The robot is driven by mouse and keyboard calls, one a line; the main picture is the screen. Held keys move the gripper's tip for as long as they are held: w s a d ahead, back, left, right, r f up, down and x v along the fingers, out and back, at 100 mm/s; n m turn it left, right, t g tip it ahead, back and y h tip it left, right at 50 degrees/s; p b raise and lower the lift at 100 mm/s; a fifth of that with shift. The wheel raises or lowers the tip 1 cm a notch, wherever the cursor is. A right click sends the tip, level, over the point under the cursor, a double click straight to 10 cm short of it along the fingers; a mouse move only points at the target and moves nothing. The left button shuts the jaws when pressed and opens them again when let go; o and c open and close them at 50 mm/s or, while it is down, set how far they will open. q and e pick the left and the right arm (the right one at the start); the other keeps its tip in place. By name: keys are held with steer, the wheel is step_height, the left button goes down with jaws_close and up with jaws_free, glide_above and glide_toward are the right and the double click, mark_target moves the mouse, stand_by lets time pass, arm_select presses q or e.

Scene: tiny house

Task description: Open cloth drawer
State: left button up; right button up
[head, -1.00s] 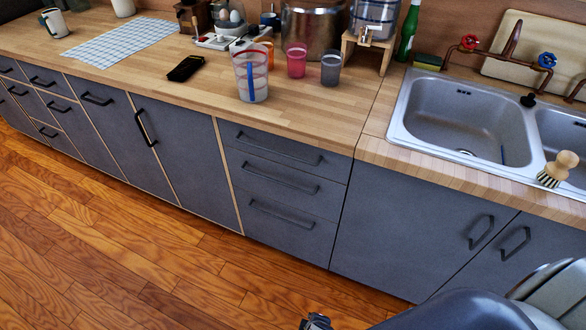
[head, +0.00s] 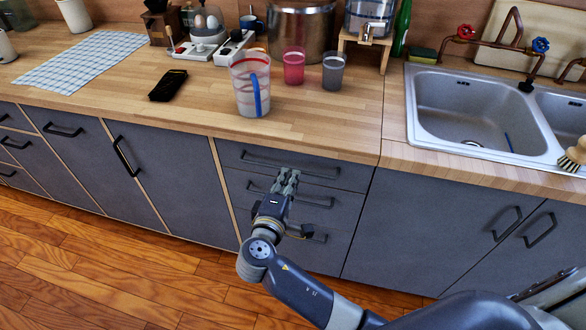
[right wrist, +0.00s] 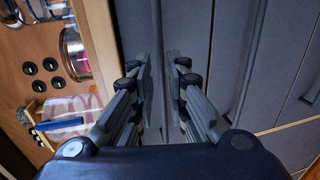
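A stack of three grey drawers stands below the counter in the head view; none is labelled, so I cannot tell which is the cloth drawer. All look shut. The top drawer (head: 238,155) has a dark bar handle (head: 262,159); the middle drawer (head: 345,205) has a similar one. My right gripper (head: 288,172) is in front of the top drawer, its fingertips at the top handle. In the right wrist view its fingers (right wrist: 160,76) are apart, with the top handle (right wrist: 156,30) in line with the gap; whether they touch it is unclear. My left gripper is not in view.
The wooden counter (head: 330,120) overhangs the drawers. A measuring jug (head: 250,90) stands near its edge, with a pink cup (head: 293,65) and grey cup (head: 333,70) behind. A sink (head: 480,110) is at the right. Floor in front of the left cabinets is clear.

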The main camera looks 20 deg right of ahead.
steer(key=x, duration=0.5)
jaws_close()
steer(key=shift+f, duration=0.1)
